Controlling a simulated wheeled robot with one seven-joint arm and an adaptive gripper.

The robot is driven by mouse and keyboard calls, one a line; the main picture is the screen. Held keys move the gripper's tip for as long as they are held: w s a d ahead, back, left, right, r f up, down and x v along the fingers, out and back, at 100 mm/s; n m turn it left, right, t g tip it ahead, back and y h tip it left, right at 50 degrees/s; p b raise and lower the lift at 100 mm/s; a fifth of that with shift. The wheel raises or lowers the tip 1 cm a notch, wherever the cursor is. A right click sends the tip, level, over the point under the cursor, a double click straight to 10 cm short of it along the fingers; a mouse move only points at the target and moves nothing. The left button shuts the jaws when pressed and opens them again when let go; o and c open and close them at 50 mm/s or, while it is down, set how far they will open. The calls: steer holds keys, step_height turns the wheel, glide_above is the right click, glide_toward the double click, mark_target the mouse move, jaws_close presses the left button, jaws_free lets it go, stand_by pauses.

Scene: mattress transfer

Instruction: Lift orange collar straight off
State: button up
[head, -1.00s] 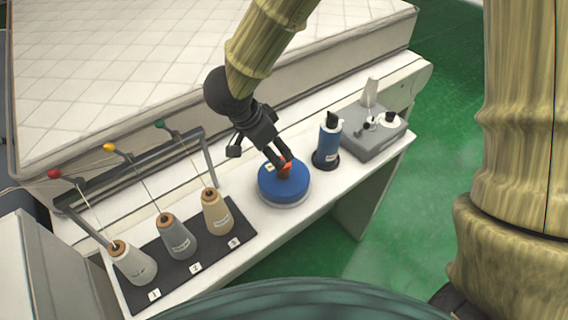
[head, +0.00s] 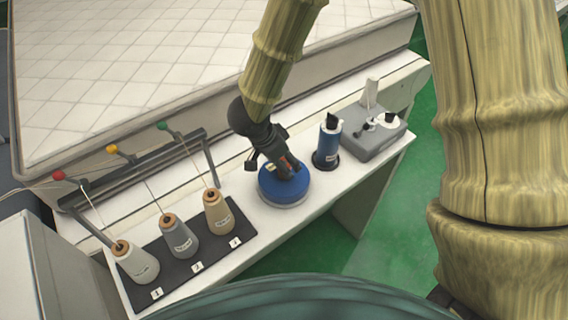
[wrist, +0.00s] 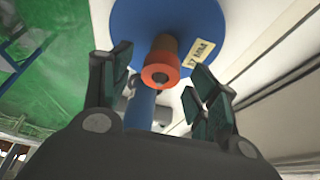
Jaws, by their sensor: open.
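The orange collar (wrist: 161,62) stands up from the middle of a round blue disc (wrist: 190,18), which carries a small cream label. In the wrist view the collar lies between the two fingers of my gripper (wrist: 160,78). The fingers are apart, with a gap to the collar on both sides. In the head view my gripper (head: 287,170) is over the blue disc (head: 284,190) and largely hides the collar, so only a little orange shows.
Three thread cones (head: 179,236) stand on a dark numbered mat (head: 205,262) to the left. A blue cylinder (head: 327,150) and a grey device (head: 374,136) stand to the right on the white table. A quilted mattress (head: 120,80) lies behind.

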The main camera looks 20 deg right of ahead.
steer(key=c, duration=1.1)
steer(key=shift+w+r, duration=0.1)
steer(key=shift+r, duration=0.65)
step_height(320, 180, up, 2)
steer(key=shift+r+b, duration=0.1)
steer(key=shift+b, duration=0.3)
steer(key=shift+s+a+r+b, duration=0.2)
steer(key=shift+s+a+b, duration=0.35)
steer(key=shift+s+a, duration=1.35)
steer(key=shift+s+a+r+b, duration=0.25)
steer(key=shift+s+a+b, duration=0.35)
steer(key=shift+s+a, duration=1.3)
steer(key=shift+s+a+r+b, duration=0.2)
steer(key=shift+s+a+b, duration=0.35)
steer(key=shift+s+a, duration=1.35)
